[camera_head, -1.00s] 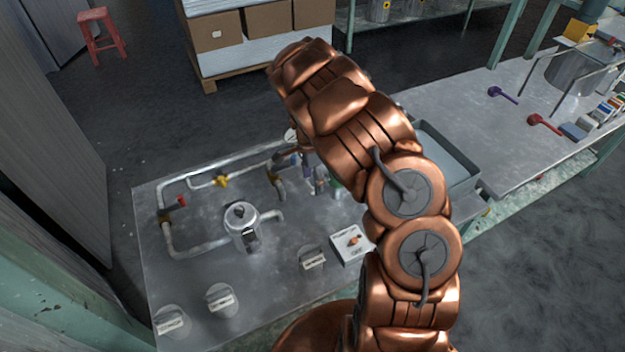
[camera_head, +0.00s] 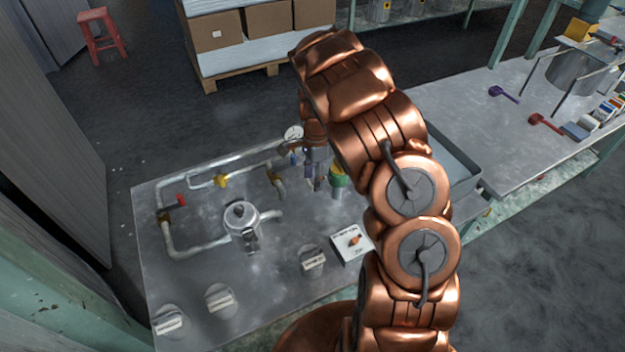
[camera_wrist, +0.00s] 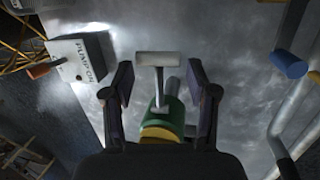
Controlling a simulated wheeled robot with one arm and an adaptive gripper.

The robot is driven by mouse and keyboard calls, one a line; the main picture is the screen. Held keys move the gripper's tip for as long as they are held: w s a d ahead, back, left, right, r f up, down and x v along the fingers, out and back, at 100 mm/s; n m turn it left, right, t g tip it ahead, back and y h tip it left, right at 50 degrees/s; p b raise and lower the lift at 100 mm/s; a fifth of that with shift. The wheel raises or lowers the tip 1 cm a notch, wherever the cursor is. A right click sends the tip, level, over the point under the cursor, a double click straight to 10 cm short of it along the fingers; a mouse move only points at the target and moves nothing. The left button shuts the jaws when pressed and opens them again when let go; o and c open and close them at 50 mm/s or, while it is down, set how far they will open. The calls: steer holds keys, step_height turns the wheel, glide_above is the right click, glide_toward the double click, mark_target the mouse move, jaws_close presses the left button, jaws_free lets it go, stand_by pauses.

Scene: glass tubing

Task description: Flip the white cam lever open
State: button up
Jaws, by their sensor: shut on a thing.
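The white cam lever (camera_wrist: 158,60) is a T-shaped handle in the wrist view, with a pale crossbar on a thin stem. It rises from a green fitting (camera_wrist: 164,114) with a yellow band below it. In the head view my gripper (camera_head: 317,182) is low over the bench, just left of the green fitting (camera_head: 338,180). The lever cannot be made out there.
A white switch box (camera_head: 352,242) with an orange knob stands in front; the wrist view shows its "PUMP ON" label. A metal pot (camera_head: 241,220) and pipework (camera_head: 200,247) with red and yellow handles lie left. A grey tray (camera_head: 470,160) is behind my arm.

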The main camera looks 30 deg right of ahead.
steer(key=shift+s+d+r+y, duration=0.1)
steer(key=shift+s+r+y, duration=0.1)
steer(key=shift+y, duration=0.4)
steer(key=o, duration=1.2)
steer(key=shift+w+r, duration=0.1)
steer(key=shift+r, duration=0.05)
steer(key=shift+w+d+r, duration=0.1)
steer(key=shift+r, duration=0.15)
steer(key=v, duration=1.1)
